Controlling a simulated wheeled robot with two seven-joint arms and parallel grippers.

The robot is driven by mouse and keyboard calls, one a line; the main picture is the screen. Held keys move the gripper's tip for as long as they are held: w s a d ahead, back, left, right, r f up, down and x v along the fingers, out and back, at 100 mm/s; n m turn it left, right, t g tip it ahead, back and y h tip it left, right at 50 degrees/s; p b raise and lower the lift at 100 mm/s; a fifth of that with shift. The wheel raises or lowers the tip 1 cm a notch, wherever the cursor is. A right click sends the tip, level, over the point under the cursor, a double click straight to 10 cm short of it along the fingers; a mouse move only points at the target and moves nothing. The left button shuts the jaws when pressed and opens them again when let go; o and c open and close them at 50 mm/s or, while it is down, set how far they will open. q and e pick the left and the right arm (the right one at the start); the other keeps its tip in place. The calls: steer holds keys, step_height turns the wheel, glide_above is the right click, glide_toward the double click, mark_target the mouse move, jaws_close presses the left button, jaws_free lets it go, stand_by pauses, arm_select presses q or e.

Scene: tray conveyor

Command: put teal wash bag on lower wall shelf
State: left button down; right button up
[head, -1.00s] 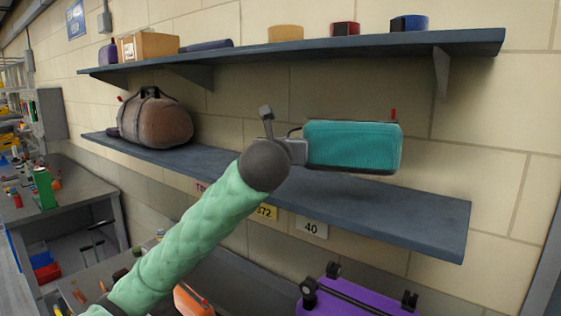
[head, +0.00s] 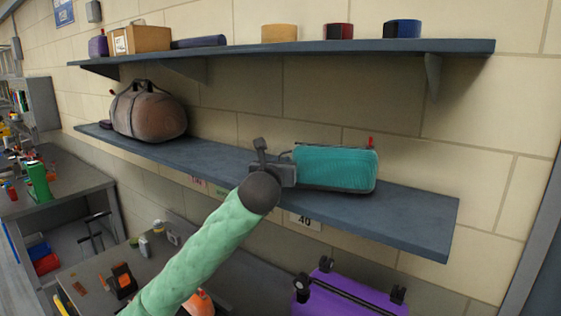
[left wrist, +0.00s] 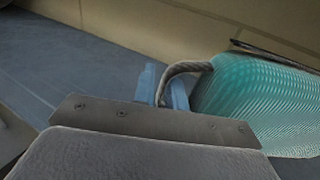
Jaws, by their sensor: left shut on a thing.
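The teal wash bag (head: 335,168) is at the lower wall shelf (head: 415,217), over its right half. My left gripper (head: 284,172) is at the bag's left end. In the left wrist view the gripper (left wrist: 165,88) is shut on the bag's dark loop handle (left wrist: 187,69), with the teal body (left wrist: 262,100) to the right. The bag looks roughly level and very close to the shelf top; I cannot tell whether its underside touches. The fingertips are partly hidden by the gripper body. My right gripper is not in view.
A brown duffel bag (head: 148,114) sits on the lower shelf's left part. The upper shelf (head: 350,47) holds a cardboard box (head: 140,39) and several small items. A purple case (head: 345,297) stands below. The lower shelf is clear between duffel and wash bag.

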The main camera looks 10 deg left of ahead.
arm_select(q)
steer(key=shift+f, duration=0.25)
steer(key=c, duration=1.4)
jaws_free()
steer(key=shift+c, duration=0.2)
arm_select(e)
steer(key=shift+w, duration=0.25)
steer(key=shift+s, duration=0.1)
